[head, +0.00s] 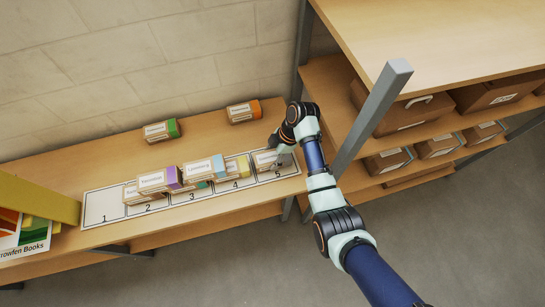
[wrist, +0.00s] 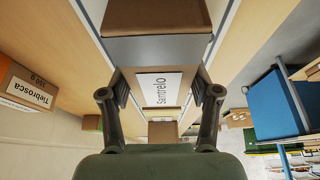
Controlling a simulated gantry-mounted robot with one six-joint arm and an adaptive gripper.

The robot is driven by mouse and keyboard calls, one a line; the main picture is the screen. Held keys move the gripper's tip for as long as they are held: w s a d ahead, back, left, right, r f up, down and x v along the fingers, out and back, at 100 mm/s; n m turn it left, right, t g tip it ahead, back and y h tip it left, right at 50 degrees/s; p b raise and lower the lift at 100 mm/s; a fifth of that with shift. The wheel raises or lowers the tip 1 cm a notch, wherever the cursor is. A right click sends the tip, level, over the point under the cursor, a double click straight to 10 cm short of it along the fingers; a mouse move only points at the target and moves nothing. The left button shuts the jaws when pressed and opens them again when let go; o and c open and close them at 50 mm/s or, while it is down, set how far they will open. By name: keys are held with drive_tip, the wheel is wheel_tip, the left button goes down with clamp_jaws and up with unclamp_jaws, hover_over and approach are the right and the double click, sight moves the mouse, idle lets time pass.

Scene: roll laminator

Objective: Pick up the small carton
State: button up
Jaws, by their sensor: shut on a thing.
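A small brown carton with a white label reading "Santrelo" (wrist: 143,88) is between the two fingers of my gripper (wrist: 160,90) in the wrist view. The fingers press on its left and right sides. In the head view my gripper (head: 281,160) is at the right end of the numbered strip, at a white-labelled carton (head: 265,159) by slot 5. My gripper partly hides that carton's right end. I cannot tell whether the carton touches the strip.
The numbered strip (head: 104,205) bears several other cartons, including a purple-ended one (head: 157,181) and a light-blue-ended one (head: 203,168). Green-ended (head: 160,130) and orange-ended (head: 243,111) cartons stand behind. A grey post (head: 372,115) and shelves with brown boxes (head: 388,161) are to the right.

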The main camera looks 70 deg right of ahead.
sight(272, 156)
wheel_tip(272, 156, up, 20)
drive_tip(key=p, duration=1.1)
